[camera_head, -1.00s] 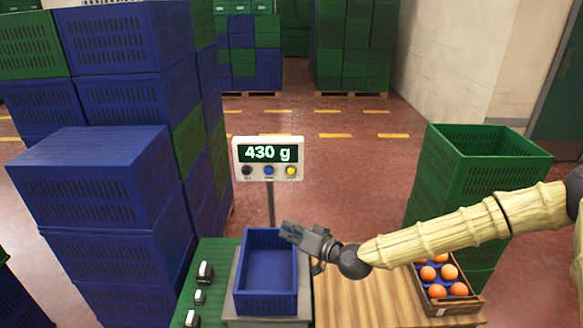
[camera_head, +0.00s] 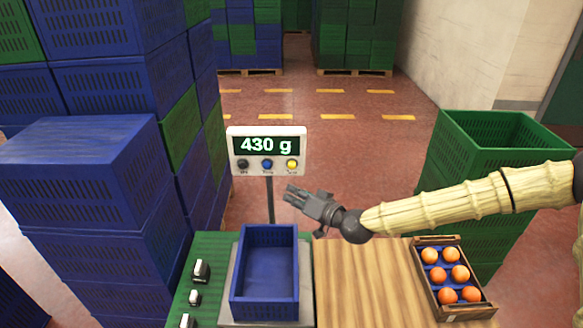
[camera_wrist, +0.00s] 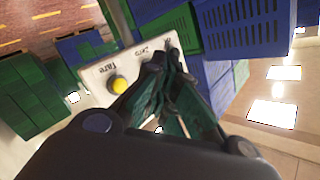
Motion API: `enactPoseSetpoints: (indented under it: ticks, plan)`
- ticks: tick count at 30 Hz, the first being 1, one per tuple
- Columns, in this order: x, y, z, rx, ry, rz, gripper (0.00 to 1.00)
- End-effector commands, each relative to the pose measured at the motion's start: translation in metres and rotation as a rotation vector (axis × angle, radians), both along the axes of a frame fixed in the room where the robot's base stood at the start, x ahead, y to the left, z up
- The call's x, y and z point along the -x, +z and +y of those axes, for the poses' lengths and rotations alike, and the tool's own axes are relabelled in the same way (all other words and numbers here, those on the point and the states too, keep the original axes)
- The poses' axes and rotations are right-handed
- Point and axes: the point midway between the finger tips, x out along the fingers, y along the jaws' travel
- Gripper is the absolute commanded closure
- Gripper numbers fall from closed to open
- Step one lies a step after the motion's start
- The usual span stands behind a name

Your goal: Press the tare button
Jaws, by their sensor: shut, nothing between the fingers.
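The scale display (camera_head: 266,150) reads 430 g and stands on a post. Under its screen are a black button (camera_head: 243,165), a blue button (camera_head: 267,165) and a yellow button (camera_head: 291,165). In the wrist view the yellow button (camera_wrist: 120,86) has the label "Tare" beside it. My gripper (camera_head: 290,195) is shut and empty, its fingertips pictured a little below the yellow button. In the wrist view my fingers (camera_wrist: 166,68) overlap the panel beside the yellow button, near the "Zero" label, and hide the blue button. I cannot tell whether they touch the panel.
An empty blue crate (camera_head: 263,308) sits on the scale plate (camera_head: 232,275). A wooden box (camera_head: 420,272) of several oranges is on the table (camera_head: 370,285) at right. Green crates (camera_head: 470,160) stand behind it. Blue crates (camera_head: 80,180) are stacked at left. Small white-topped items (camera_head: 200,270) lie left of the scale.

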Motion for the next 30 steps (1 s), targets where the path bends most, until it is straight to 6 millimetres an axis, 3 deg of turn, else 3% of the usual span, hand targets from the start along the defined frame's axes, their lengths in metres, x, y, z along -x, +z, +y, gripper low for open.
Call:
enactPoseSetpoints:
  ticks: [18,30]
  plan:
    - [-0.065,-0.003,0.001,0.000,0.002,-0.002,1.00]
    - [-0.079,0.000,0.001,-0.001,0.002,0.000,1.00]
